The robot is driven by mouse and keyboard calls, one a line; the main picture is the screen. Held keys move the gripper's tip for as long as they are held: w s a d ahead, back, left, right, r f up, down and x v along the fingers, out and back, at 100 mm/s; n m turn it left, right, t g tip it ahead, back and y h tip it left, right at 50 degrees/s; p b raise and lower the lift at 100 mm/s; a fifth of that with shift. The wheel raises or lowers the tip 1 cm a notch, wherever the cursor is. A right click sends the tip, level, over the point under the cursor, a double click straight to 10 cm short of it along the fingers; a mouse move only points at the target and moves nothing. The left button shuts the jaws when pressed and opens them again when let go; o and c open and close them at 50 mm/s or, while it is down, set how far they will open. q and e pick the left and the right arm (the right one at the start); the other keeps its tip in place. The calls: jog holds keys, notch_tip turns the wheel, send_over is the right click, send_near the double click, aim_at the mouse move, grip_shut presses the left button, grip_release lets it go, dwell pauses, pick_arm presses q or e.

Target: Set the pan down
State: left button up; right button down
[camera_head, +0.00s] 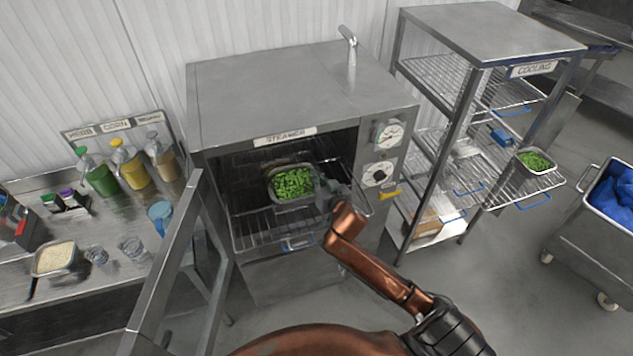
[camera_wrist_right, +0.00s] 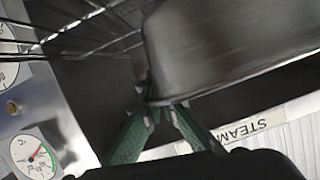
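A metal pan (camera_head: 273,198) filled with chopped green vegetables (camera_head: 292,183) is inside the open steamer (camera_head: 290,90), over its wire rack (camera_head: 262,232). I cannot tell whether it touches the rack. My right gripper (camera_head: 328,197) reaches in from the right at the pan's right side. In the right wrist view, its green fingers (camera_wrist_right: 157,108) close together at the rim of the pan (camera_wrist_right: 225,45), pinching it. The wire rack (camera_wrist_right: 75,35) shows at the upper left there. My left gripper is out of both views.
The steamer door (camera_head: 165,265) stands open at left. A cooling rack (camera_head: 480,45) at right holds another green-filled pan (camera_head: 537,172) on a pulled-out shelf. A counter (camera_head: 95,285) at left carries bottles and a rice pan (camera_head: 54,258). A blue-filled bin (camera_head: 585,245) stands far right.

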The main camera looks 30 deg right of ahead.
jog(key=shift+f, duration=0.6)
jog(key=shift+f+p, duration=0.4)
jog(key=shift+f, duration=0.25)
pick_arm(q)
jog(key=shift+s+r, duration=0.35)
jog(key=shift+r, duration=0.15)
pick_arm(e)
jog(key=shift+f, duration=0.1)
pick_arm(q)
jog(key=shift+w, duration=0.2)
pick_arm(e)
jog(key=c, duration=2.7)
grip_release()
jog(key=shift+f, duration=0.3)
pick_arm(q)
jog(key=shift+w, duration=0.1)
pick_arm(e)
jog(key=o, duration=0.5)
jog(key=shift+o, duration=0.2)
jog(key=shift+r, duration=0.2)
pick_arm(q)
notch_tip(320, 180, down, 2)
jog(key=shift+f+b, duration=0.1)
jog(key=shift+b, duration=1)
pick_arm(e)
jog(key=v, duration=1.2)
